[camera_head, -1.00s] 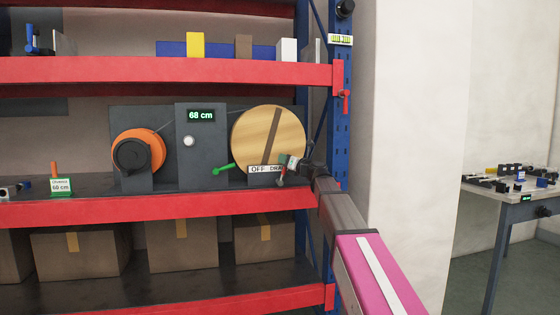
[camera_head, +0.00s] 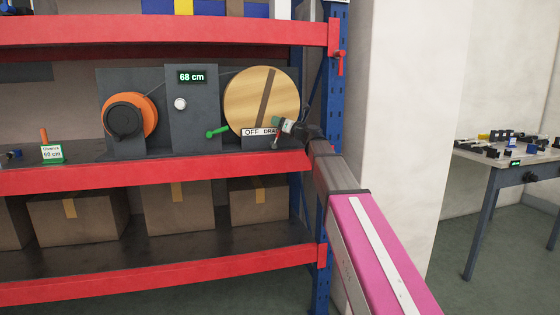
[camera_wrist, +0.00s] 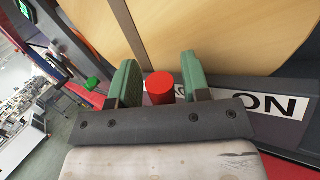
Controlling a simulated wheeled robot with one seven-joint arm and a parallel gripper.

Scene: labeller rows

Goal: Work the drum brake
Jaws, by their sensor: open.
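The wooden drum (camera_head: 250,95) with a dark band stands at the right end of the machine on the shelf. A white label (camera_head: 258,132) below it reads OFF and DRAG in the head view; ON shows on the label in the wrist view (camera_wrist: 278,104). My gripper (camera_head: 279,138) is at the label's right end, in front of the drum base. In the wrist view my gripper (camera_wrist: 159,65) is open, with a green finger on each side of a red cylindrical knob (camera_wrist: 160,88). Small gaps seem to show beside the knob. What the knob is mounted on is hidden.
A green-handled crank (camera_head: 216,132) sticks out left of the label. The grey panel (camera_head: 193,110) carries a 68 cm display (camera_head: 192,77); an orange spool (camera_head: 144,115) is at left. A 60 cm card (camera_head: 52,153) stands further left. A blue upright (camera_head: 336,110) is close at right.

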